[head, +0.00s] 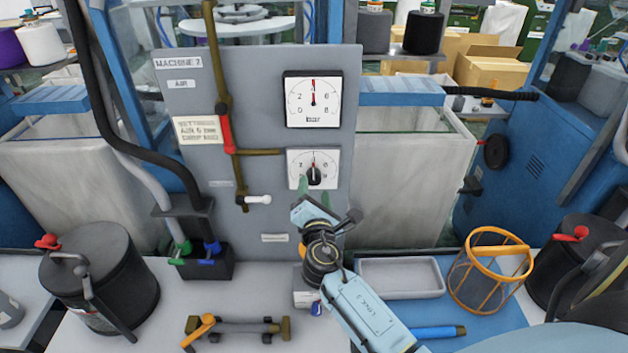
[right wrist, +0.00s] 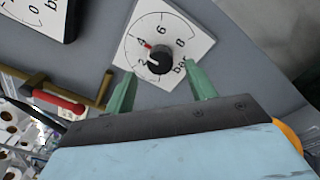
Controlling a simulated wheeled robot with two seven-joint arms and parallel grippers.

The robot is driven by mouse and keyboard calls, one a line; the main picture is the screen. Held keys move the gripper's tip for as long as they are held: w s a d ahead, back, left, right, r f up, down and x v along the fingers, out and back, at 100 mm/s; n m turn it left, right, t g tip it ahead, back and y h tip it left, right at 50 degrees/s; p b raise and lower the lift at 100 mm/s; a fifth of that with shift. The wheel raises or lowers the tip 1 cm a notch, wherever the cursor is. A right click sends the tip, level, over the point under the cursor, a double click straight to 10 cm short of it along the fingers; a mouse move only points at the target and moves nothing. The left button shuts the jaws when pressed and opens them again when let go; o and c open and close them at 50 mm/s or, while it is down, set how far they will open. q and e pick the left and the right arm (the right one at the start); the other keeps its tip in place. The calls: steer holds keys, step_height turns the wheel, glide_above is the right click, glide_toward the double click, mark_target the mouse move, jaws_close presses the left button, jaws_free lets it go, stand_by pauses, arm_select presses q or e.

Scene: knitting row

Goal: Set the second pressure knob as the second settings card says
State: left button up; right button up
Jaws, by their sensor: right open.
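The pressure knob (head: 314,174) is black and sits on a white dial plate (head: 330,158), low on the grey panel of a machine labelled "MACHINE 7". In the right wrist view the knob (right wrist: 160,60) has a scale marked 2, 4, 6, 8 and "bar", with a red mark near 4.
A brass pipe with a red handle (head: 226,132) runs left of the dials. Dark lidded pots (head: 105,275), a wire basket (head: 480,285), a white tray (head: 400,290) and a brass tool (head: 240,326) stand or lie on the bench in front.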

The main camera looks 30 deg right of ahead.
mark_target(314, 182)
steer(key=shift+x, duration=2)
steer(key=shift+c, duration=0.5)
steer(key=c, duration=0.9)
steer(key=shift+f+m+b, duration=0.2)
steer(key=shift+m+b, duration=0.8)
steer(key=m+b, duration=0.6)
steer(key=m, duration=0.1)
steer(key=shift+m, duration=0.3)
steer(key=shift+r+m+b, duration=0.1)
steer(key=shift+m+b, duration=0.8)
steer(key=shift+m, duration=0.3)
